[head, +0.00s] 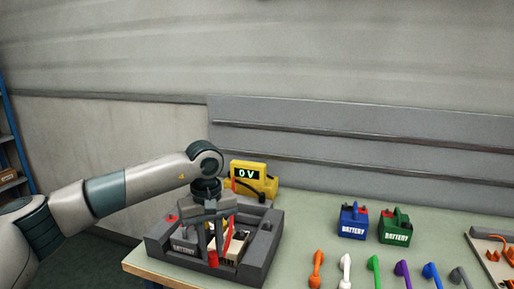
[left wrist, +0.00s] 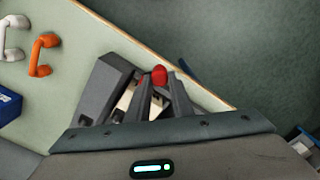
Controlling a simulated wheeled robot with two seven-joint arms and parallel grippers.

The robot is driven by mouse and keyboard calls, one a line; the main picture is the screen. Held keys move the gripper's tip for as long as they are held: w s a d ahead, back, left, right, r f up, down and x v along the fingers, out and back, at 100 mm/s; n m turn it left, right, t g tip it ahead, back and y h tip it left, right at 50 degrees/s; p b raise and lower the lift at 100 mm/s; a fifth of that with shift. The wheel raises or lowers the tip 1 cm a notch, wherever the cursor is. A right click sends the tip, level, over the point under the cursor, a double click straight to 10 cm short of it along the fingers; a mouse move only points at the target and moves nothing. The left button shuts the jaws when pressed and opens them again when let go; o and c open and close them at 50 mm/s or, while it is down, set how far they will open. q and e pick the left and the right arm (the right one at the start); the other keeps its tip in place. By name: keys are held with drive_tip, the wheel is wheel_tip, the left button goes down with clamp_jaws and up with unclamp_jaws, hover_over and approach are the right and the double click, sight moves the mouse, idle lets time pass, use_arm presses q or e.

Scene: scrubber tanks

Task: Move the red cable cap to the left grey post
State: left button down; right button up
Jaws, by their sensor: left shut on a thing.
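My left gripper (head: 214,250) points down over the dark grey tray (head: 258,262) in the head view. It is shut on the red cable cap (head: 213,258), which shows at its fingertips, also in the left wrist view (left wrist: 159,75). A grey battery (head: 184,246) stands in the tray left of the fingers, with red at its top left. A pale block (head: 236,246) stands to their right, partly hidden by the fingers and a red cable. I cannot make out the left grey post behind the gripper. My right gripper is not in view.
A yellow meter (head: 254,179) reading 0 V stands behind the tray. A blue battery (head: 353,221) and a green battery (head: 395,226) stand to the right. Several coloured cable links, such as an orange one (head: 317,268), lie along the front. Bare green tabletop (head: 310,210) lies between.

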use_arm(q)
drive_tip(key=s+a+m, duration=0.2)
drive_tip(key=s+a, duration=0.2)
drive_tip(key=s, duration=0.3)
drive_tip(key=s+a+f+m, duration=0.1)
drive_tip(key=s+a+m, duration=0.2)
drive_tip(key=s+a, duration=0.2)
drive_tip(key=s, duration=0.3)
drive_tip(key=shift+f, duration=0.3)
drive_tip(key=shift+a, duration=0.1)
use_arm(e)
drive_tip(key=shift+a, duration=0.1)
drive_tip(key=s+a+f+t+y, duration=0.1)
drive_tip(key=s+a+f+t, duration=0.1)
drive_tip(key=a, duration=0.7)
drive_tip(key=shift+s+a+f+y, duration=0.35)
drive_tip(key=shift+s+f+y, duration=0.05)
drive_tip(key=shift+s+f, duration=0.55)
use_arm(q)
drive_tip(key=shift+d, duration=0.2)
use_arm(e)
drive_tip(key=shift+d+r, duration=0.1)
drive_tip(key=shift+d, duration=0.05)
